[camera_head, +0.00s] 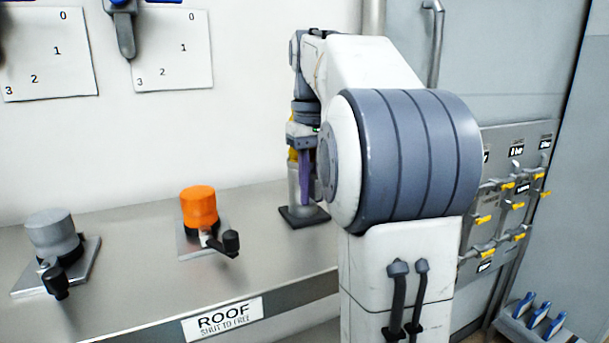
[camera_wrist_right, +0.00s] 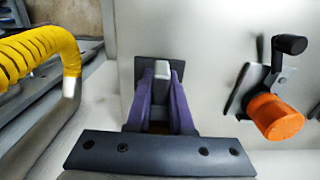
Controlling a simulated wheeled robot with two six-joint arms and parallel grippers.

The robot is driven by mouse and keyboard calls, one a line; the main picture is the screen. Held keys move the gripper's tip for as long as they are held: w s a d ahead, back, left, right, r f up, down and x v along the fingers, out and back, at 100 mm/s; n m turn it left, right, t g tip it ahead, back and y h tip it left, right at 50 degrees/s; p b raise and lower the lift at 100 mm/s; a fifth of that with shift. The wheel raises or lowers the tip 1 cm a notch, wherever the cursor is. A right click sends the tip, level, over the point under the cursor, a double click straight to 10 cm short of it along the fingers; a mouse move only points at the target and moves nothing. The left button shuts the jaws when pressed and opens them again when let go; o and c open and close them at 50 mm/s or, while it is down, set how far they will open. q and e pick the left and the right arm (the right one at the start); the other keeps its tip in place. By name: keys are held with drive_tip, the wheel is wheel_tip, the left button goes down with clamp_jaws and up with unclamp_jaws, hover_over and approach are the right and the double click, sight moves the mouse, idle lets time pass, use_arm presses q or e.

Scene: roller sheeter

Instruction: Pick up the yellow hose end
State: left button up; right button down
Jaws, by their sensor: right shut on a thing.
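My right gripper (camera_head: 305,170) points down at the far right end of the metal counter. In the wrist view its two purple fingers (camera_wrist_right: 160,90) are shut on the hose end, whose grey tip (camera_wrist_right: 162,70) shows between them above a dark square base (camera_wrist_right: 149,66). In the head view a bit of yellow (camera_head: 293,154) shows beside the fingers, and a grey upright part (camera_head: 294,186) stands on the dark base (camera_head: 303,216). My fingers and arm hide most of the hose end. My left gripper is not in view.
An orange knob (camera_head: 199,207) and a grey knob (camera_head: 52,232), each with a black handle, stand on the counter (camera_head: 130,250). A yellow ribbed hose (camera_wrist_right: 38,52) with a metal pipe passes left in the wrist view. A panel of yellow-handled valves (camera_head: 505,200) is at right.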

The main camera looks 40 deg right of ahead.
drive_tip(key=shift+w+r, duration=0.15)
drive_tip(key=shift+r, duration=0.1)
drive_tip(key=shift+r, duration=0.45)
wheel_tip(320, 180, up, 3)
drive_tip(key=shift+w+f, duration=0.1)
drive_tip(key=s+d+r+p, duration=0.4)
drive_tip(key=s+d+r, duration=0.3)
drive_tip(key=s+d, duration=0.1)
drive_tip(key=shift+s+d, duration=0.2)
drive_tip(key=shift+d, duration=0.05)
drive_tip(key=shift+f, duration=0.15)
